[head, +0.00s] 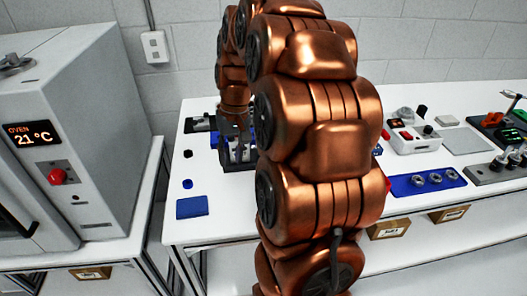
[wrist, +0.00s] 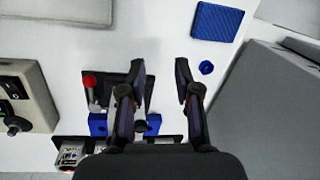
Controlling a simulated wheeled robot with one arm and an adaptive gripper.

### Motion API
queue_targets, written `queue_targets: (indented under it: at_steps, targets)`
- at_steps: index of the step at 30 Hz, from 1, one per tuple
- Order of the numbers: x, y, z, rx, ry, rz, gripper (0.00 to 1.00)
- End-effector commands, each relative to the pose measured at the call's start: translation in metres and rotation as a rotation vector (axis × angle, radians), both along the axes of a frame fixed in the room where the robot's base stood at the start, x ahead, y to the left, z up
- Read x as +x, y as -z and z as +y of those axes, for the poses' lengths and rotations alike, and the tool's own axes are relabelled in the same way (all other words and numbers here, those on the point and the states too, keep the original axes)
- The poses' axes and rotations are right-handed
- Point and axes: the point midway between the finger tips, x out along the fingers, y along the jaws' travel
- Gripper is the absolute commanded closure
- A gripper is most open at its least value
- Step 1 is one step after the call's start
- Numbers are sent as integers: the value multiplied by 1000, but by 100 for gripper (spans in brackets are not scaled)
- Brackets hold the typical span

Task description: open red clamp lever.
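The red clamp lever shows in the wrist view as a red knob (wrist: 90,82) on a grey stem, left of my gripper. It belongs to a dark fixture with blue blocks (wrist: 98,125) on the white table. My gripper (wrist: 160,68) is open in the wrist view, its two dark fingers apart with nothing visible between them. The left finger overlaps the fixture, and the red knob lies outside the fingers, apart from them. In the head view my gripper is over the fixture (head: 240,155). My copper arm hides part of that area, and I cannot make out the red lever there.
A blue mat (head: 192,207) and a blue ring (head: 187,184) lie left of the fixture. The oven (head: 75,130) stands at the far left. Right of my arm are a white control box (head: 413,141) and a blue tray (head: 405,188) with metal rings.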

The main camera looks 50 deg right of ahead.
Motion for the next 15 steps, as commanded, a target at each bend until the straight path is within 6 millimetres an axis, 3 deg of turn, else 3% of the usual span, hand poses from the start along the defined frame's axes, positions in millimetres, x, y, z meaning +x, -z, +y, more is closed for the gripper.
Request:
queue_targets:
  at_steps: [1, 6, 9, 15]
  targets:
    - [7, 4, -23, 6, 36, -5, 68]
    - [20, 11, -90, 13, 135, -34, 68]
    - [21, 16, -120, 14, 178, -46, 68]
    - [20, 22, -157, 14, 229, -61, 68]
